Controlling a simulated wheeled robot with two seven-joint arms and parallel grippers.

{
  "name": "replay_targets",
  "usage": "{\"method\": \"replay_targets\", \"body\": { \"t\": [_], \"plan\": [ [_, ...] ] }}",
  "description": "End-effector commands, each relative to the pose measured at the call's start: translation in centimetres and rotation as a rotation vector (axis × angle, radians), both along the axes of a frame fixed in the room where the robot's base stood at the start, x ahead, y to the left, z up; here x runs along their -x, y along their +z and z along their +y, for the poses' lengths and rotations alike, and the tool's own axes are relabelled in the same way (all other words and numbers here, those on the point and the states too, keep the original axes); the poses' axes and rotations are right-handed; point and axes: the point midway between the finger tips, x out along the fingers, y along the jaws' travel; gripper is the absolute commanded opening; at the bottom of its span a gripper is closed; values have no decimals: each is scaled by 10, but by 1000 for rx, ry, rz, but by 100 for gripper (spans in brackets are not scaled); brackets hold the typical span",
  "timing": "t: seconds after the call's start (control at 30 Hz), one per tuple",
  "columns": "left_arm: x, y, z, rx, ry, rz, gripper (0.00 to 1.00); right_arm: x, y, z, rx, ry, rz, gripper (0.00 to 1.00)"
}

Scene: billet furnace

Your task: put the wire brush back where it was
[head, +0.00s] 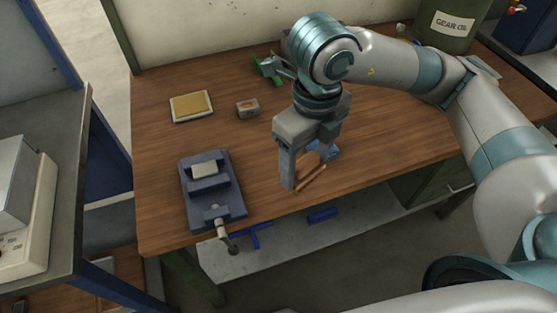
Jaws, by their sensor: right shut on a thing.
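My right gripper (308,168) is above the front part of the wooden workbench (165,140), fingers pointing down. It is shut on a slim brown, wooden-looking thing (313,178), which seems to be the wire brush. The fingers hide part of it, and its bristles cannot be made out. I cannot tell whether it touches the bench top. My left gripper is not in view.
A blue-grey vise (211,205) stands at the bench's front left. A yellow pad in a pale frame (191,106), a small block (247,108) and a green tool (268,67) lie behind. A blue thing (325,150) is partly hidden by the gripper. A green bin (447,28) stands back right.

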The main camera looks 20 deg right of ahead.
Motion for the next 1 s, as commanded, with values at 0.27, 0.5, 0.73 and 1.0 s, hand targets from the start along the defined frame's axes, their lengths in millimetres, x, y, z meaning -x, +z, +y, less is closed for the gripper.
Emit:
{"method": "replay_targets", "body": {
  "t": [0.27, 0.5, 0.73, 1.0],
  "plan": [
    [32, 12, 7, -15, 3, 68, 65, -45, -25, 10, 3, -4, 4, 42],
    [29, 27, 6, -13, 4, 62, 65, -87, -51, 18, 3, -2, 2, 42],
    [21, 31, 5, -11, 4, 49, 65, -103, -63, 22, 3, 1, 1, 42],
    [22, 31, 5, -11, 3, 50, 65, -103, -64, 22, 2, 1, -1, 42]
  ]
}}
